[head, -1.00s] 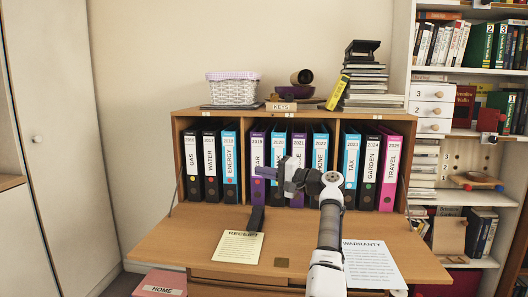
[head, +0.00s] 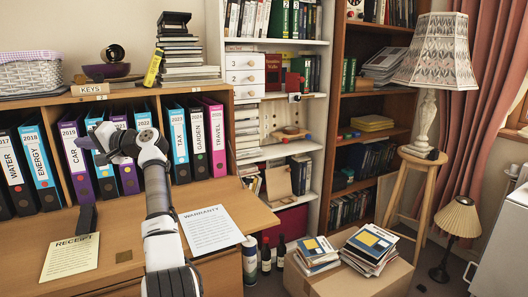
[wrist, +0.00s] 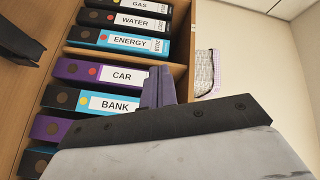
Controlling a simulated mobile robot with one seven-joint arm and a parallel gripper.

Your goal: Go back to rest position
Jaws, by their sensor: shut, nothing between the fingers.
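My gripper (head: 92,142) is shut and empty in the head view. It is raised in front of the middle row of binders in the bureau, before the purple CAR binder (head: 76,160) and its neighbours. In the wrist view its closed fingers (wrist: 158,88) show beside the labels of the CAR (wrist: 112,75) and BANK binders (wrist: 90,100). I cannot tell whether the fingers touch a binder. My forearm reaches up from the bottom of the head view over the desk flap.
A cardboard box (head: 350,278) with books, bottles (head: 266,254) and a stool with a lamp (head: 428,160) stand to the right.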

